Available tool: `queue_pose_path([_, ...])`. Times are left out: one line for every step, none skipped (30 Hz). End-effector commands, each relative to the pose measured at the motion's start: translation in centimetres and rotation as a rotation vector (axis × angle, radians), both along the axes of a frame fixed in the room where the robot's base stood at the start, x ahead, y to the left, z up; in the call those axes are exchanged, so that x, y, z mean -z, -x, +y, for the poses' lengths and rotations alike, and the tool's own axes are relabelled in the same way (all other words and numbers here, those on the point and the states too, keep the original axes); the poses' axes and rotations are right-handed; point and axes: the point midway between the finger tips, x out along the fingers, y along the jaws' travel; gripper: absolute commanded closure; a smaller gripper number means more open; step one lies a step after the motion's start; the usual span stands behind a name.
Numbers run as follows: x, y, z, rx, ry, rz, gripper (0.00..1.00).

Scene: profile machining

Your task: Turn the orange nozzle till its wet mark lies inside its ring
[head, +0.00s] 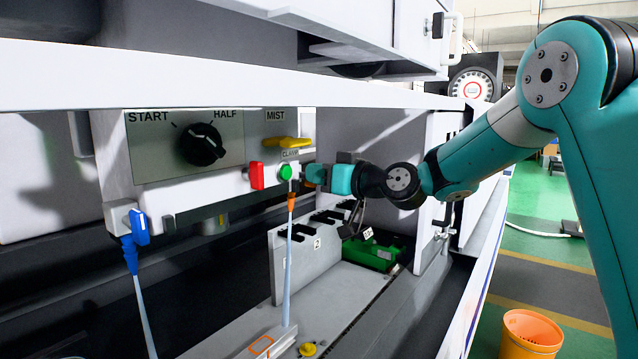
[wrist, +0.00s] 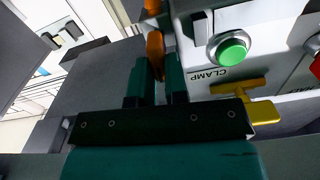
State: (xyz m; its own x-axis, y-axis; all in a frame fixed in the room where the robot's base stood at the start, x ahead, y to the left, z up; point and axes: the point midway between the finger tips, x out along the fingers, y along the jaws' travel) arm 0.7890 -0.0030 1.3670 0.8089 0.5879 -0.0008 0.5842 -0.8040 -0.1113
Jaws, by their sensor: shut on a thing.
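The orange nozzle (head: 291,201) hangs below the control panel beside the green button, and a pale blue stream (head: 288,265) runs down from it. The stream's foot meets a grey block at the upper right of the orange ring outline (head: 261,345), apart from it. I cannot make out the wet mark itself. My gripper (head: 309,174) reaches in from the right and is shut on the nozzle's orange handle. The wrist view shows the orange handle (wrist: 155,50) between the two dark teal fingers (wrist: 157,72). The fingers hide part of it.
The green CLAMP button (head: 286,172), red switch (head: 257,176), yellow MIST lever (head: 287,142) and black dial (head: 201,145) are close on the panel. A blue nozzle (head: 130,255) with its own stream is at left. A notched grey plate (head: 300,262) stands below my gripper.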

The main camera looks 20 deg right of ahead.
Motion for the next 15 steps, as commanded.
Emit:
queue_pose_path([0.28, -0.03, -0.06, 0.002, -0.014, 0.006, 1.00])
queue_pose_path([0.21, -0.04, -0.08, 0.002, -0.021, 0.012, 1.00])
queue_pose_path([0.13, -0.05, -0.08, 0.002, -0.028, 0.017, 1.00])
queue_pose_path([0.06, -0.06, -0.08, 0.002, -0.029, 0.019, 1.00])
queue_pose_path([0.01, -0.06, -0.08, 0.002, -0.030, 0.020, 1.00])
queue_pose_path([-0.03, -0.05, -0.09, 0.002, -0.031, 0.020, 1.00])
queue_pose_path([-0.04, -0.05, -0.09, 0.002, -0.030, 0.020, 1.00])
queue_pose_path([-0.04, -0.05, -0.09, 0.002, -0.030, 0.021, 1.00])
queue_pose_path([-0.04, -0.05, -0.09, 0.002, -0.030, 0.021, 1.00])
queue_pose_path([-0.04, -0.06, -0.10, 0.002, -0.030, 0.021, 1.00])
queue_pose_path([-0.04, -0.06, -0.10, 0.002, -0.030, 0.021, 1.00])
queue_pose_path([-0.05, -0.05, -0.09, 0.002, -0.030, 0.021, 0.77])
queue_pose_path([-0.05, -0.05, -0.09, 0.002, -0.030, 0.021, 0.70])
queue_pose_path([-0.05, -0.05, -0.09, 0.002, -0.030, 0.021, 0.63])
queue_pose_path([-0.04, -0.05, -0.08, 0.002, -0.030, 0.021, 0.61])
